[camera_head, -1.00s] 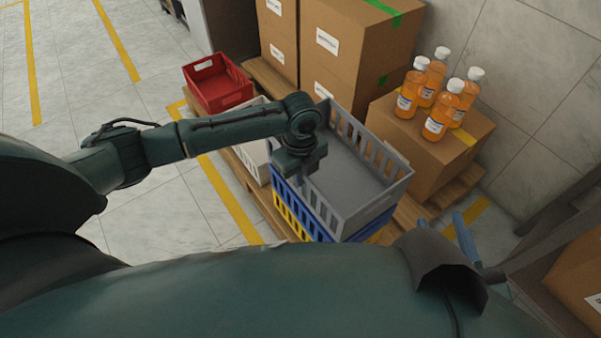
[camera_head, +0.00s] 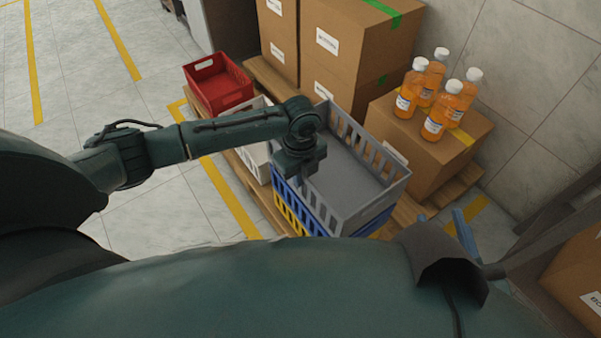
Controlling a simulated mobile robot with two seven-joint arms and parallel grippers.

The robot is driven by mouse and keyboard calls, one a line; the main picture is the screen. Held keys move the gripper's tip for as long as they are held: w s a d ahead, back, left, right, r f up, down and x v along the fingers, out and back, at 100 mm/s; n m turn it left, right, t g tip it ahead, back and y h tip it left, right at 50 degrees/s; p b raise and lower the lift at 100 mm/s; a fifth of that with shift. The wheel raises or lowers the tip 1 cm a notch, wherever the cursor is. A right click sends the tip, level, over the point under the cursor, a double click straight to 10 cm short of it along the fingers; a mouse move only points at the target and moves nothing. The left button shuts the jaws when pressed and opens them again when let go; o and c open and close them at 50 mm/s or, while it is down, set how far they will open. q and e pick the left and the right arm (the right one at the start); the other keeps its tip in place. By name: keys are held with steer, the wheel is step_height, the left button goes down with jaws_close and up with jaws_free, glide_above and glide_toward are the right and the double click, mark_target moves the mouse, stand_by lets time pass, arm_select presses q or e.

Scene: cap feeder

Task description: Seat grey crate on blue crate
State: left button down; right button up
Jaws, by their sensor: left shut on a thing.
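The grey crate (camera_head: 352,212) is at the centre, over the blue crate (camera_head: 306,212). It looks roughly lined up with it, but I cannot tell whether it rests fully on the blue rim. The blue crate is on a yellow crate (camera_head: 286,215). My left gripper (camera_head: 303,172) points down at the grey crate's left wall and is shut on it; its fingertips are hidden. What appears to be my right gripper (camera_head: 446,230) shows as blue tips at the lower right, partly hidden by my own body and apart from the crates.
A white crate (camera_head: 253,159) and a red crate (camera_head: 222,97) stand behind left on a pallet. Tall cartons (camera_head: 350,45) stand behind. A carton (camera_head: 425,170) with several orange bottles (camera_head: 437,112) is close on the right. The floor at left is open.

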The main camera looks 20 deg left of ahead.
arm_select(q)
steer(key=shift+w+d+p, duration=0.1)
steer(key=shift+p, duration=0.2)
arm_select(e)
steer(key=shift+r, duration=0.4)
arm_select(q)
steer(key=shift+f+p, duration=0.35)
steer(key=shift+f, duration=0.35)
arm_select(e)
steer(key=shift+r, duration=0.35)
stand_by(0.3)
